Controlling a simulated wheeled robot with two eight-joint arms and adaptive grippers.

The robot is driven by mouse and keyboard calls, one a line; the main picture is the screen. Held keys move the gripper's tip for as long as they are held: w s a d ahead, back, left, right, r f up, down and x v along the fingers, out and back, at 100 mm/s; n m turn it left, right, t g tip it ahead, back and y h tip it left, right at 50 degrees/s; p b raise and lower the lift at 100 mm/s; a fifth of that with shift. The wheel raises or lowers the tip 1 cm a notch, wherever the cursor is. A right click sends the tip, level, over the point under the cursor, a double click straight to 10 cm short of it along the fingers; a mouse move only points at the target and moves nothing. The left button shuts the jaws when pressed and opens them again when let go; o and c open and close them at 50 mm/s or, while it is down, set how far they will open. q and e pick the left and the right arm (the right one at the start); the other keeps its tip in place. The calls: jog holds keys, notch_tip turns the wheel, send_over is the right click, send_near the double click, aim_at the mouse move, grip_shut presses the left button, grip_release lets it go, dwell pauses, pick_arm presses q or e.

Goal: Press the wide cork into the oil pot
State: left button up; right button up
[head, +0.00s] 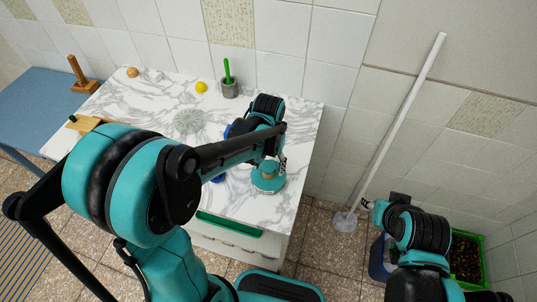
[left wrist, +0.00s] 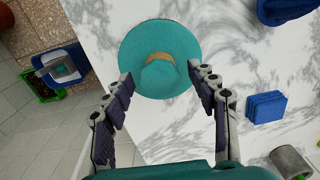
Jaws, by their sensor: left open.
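The oil pot (head: 268,184) is a round teal vessel on the marble counter near its right edge. In the left wrist view its wide teal body (left wrist: 136,52) shows from above. The wide cork (left wrist: 158,58) appears as a tan band at the pot's middle, mostly hidden by a rounded teal piece; how deep it sits I cannot tell. My left gripper (left wrist: 165,80) is open, its dark-padded fingers apart on either side of the pot's near part, with nothing held. In the head view it is above the pot. My right gripper (head: 367,204) is away from the counter at right; its fingers are too small to read.
A blue sponge (left wrist: 266,107) and a larger blue item (left wrist: 290,8) lie beside the pot. A grey cup with a green handle (head: 230,88), a lemon (head: 201,87) and a glass dish (head: 189,120) stand farther back. A white pole (head: 402,120) leans on the wall.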

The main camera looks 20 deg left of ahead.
pick_arm(q)
notch_tip(320, 180, up, 10)
dwell(0.3)
jog(key=shift+s, duration=0.1)
dwell(0.3)
jog(key=t+b, duration=0.2)
jog(key=t, duration=0.2)
send_near(268, 167)
jog(key=s+a, duration=0.3)
jog(key=s+t, duration=0.1)
jog(key=s+a+f+t, duration=0.1)
jog(key=s+t+b, duration=0.1)
jog(key=shift+s+a+f+n, duration=0.2)
jog(key=shift+s+a+n, duration=0.1)
jog(key=shift+s, duration=0.1)
dwell(0.3)
